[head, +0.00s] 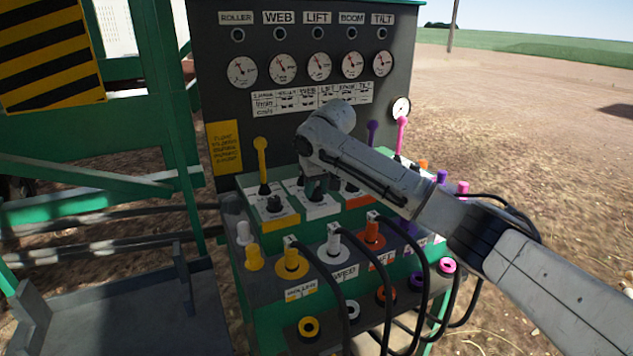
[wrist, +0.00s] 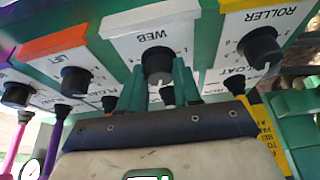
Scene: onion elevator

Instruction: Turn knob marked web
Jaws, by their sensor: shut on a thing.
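The web knob (wrist: 157,61) is a round black dial on a white plate lettered WEB (wrist: 150,36), seen in the wrist view. Its white pointer line shows at its lower edge. My gripper (wrist: 158,82) has its two green fingers on either side of this knob and is shut on it. In the head view my gripper (head: 317,186) reaches down to the white web plate (head: 318,209), and my arm and fingers hide most of the knob.
The roller knob (wrist: 259,47) and lift knob (wrist: 75,79) flank the web knob closely. A yellow lever (head: 262,160) and pink lever (head: 401,133) stand up from the console. Black hoses (head: 325,280) loop in front. Gauges (head: 282,68) line the back panel.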

